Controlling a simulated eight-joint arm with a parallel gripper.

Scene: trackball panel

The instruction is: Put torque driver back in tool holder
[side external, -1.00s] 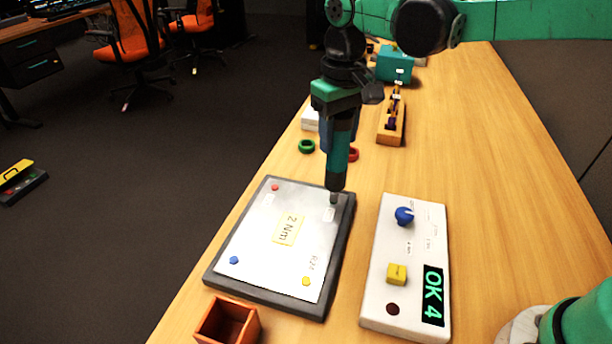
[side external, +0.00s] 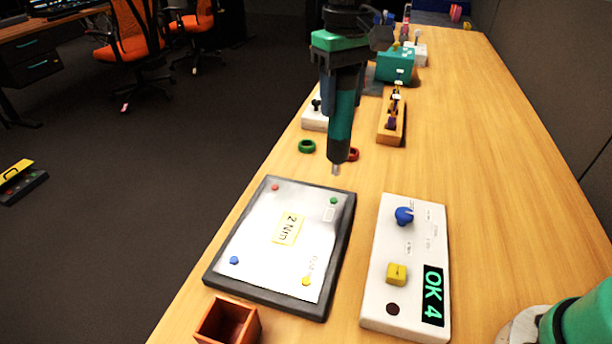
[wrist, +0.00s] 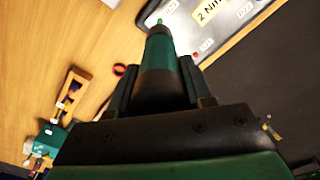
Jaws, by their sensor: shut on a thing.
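The teal and black torque driver (side external: 342,125) hangs upright, tip down, in my gripper (side external: 343,88). Its metal tip is in the air, apart from the panel, beyond its far right corner in the side view. In the wrist view the driver (wrist: 160,68) sits between the two dark fingers, which are shut on it. A wooden rack (side external: 390,134) with purple and dark items stands behind to the right. A teal box (side external: 395,66) stands farther back. I cannot tell which of these is the tool holder.
The trackball panel (side external: 265,262) has red, green, blue and yellow screws. A white controller (side external: 378,300) reads "OK 4". An orange bin (side external: 228,322) is in front. Green (side external: 306,146) and red (side external: 354,154) rings lie behind the panel.

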